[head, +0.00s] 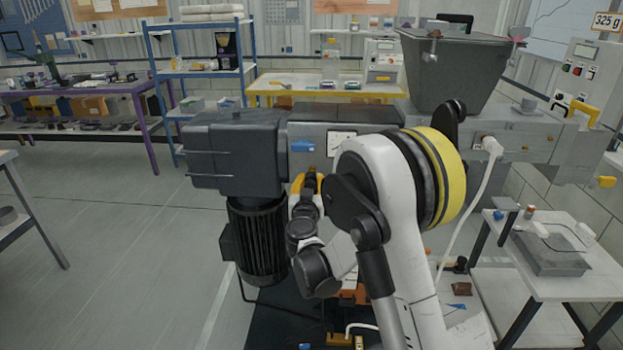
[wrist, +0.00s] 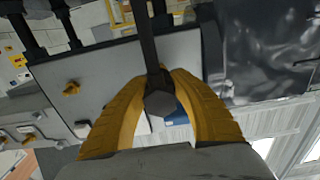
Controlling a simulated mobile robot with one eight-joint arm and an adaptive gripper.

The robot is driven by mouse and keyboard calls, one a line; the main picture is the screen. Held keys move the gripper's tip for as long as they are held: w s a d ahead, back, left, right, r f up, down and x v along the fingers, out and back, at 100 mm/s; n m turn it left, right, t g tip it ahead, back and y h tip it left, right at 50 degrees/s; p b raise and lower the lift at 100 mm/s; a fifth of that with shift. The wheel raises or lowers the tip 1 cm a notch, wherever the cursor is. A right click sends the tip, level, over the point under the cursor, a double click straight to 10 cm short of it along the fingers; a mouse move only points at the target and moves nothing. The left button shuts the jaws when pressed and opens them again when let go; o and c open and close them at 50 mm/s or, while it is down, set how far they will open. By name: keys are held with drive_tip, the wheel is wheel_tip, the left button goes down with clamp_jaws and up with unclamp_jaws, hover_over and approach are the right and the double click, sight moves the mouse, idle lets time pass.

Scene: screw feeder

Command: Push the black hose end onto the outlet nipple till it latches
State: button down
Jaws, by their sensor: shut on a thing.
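My gripper (head: 311,182) is in front of the grey feeder housing (head: 360,118), just right of its motor. In the wrist view, the yellow fingers of my gripper (wrist: 159,78) close around a black rod-like piece with a faceted end, which I take for the black hose end (wrist: 160,102). Its shaft runs up out of the picture. In the head view I cannot make out the hose end, which is small or hidden at the fingers. I cannot identify the outlet nipple in either view; my arm covers part of the machine.
The motor (head: 258,243) hangs below the gearbox (head: 235,150) left of my gripper. A dark hopper (head: 452,70) stands on the machine. A white hose (head: 474,205) hangs at the right, near a small white table (head: 540,285). The floor at left is open.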

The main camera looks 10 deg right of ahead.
sight(310, 187)
drive_tip(key=shift+s, duration=0.15)
drive_tip(key=shift+b+v, duration=0.5)
drive_tip(key=shift+v, duration=2)
drive_tip(key=shift+a, duration=0.1)
